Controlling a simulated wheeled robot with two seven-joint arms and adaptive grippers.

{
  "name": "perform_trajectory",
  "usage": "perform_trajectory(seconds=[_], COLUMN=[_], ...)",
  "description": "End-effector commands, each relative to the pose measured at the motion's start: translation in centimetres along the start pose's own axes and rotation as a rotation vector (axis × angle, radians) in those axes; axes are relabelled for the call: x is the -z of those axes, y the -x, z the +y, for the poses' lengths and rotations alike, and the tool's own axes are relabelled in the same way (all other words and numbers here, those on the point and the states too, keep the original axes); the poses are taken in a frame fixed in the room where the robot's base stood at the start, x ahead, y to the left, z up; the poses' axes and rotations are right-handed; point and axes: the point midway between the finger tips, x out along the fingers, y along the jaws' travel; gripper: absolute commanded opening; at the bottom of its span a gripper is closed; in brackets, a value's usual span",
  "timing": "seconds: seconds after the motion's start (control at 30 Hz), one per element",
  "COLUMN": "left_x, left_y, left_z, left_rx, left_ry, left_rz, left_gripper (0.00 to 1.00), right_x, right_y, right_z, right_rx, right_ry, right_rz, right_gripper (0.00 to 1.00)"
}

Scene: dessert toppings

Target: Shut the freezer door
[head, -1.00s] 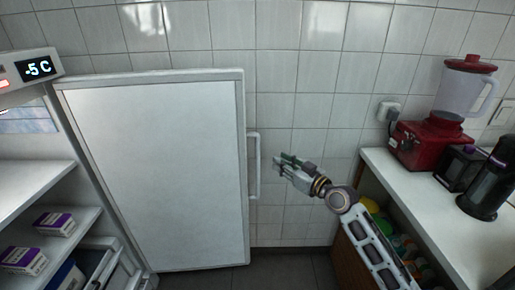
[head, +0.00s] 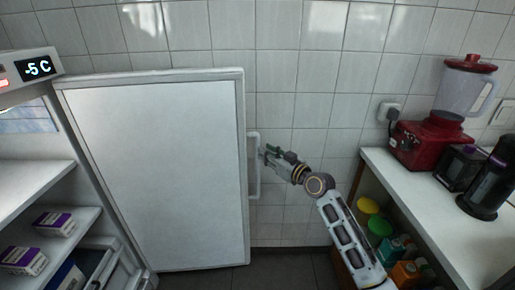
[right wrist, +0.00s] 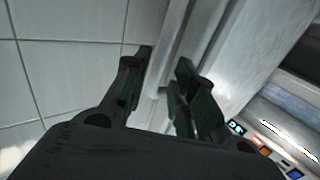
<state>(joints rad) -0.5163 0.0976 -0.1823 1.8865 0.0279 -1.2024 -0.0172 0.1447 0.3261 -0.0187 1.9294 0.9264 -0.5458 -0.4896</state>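The freezer door (head: 155,170) is a white panel standing open, its hinge side at the freezer body on the left. Its vertical handle (head: 254,165) runs along the door's right edge. My right gripper (head: 264,151) is at the handle, on its right side, around mid-height. In the right wrist view its two fingers (right wrist: 160,88) are apart, with the pale handle bar (right wrist: 172,60) between or just beyond them. I cannot tell whether they touch it. My left gripper is not in view.
The freezer's open inside on the left has shelves (head: 75,228) with purple-and-white boxes (head: 54,222). A counter (head: 420,188) with a red blender (head: 440,120) stands at the right, with bottles and bowls below it. A tiled wall (head: 300,100) is behind.

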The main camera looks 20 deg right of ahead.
Motion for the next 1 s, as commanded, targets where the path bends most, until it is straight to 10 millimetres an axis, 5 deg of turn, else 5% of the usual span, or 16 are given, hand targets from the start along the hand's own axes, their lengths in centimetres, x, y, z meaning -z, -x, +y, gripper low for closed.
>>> perform_trajectory(seconds=[0.6, 1.0], left_x=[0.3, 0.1], left_y=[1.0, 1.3], left_z=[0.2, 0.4], left_rx=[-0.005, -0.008], left_ry=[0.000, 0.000], left_rz=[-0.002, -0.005], left_gripper=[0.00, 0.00], right_x=[-0.1, -0.1], right_y=[-5.0, -5.8], right_z=[0.0, 0.0], right_rx=[0.000, 0.000], right_ry=[-0.001, 0.001], right_rz=[-0.001, -0.001], right_gripper=[0.26, 0.26])
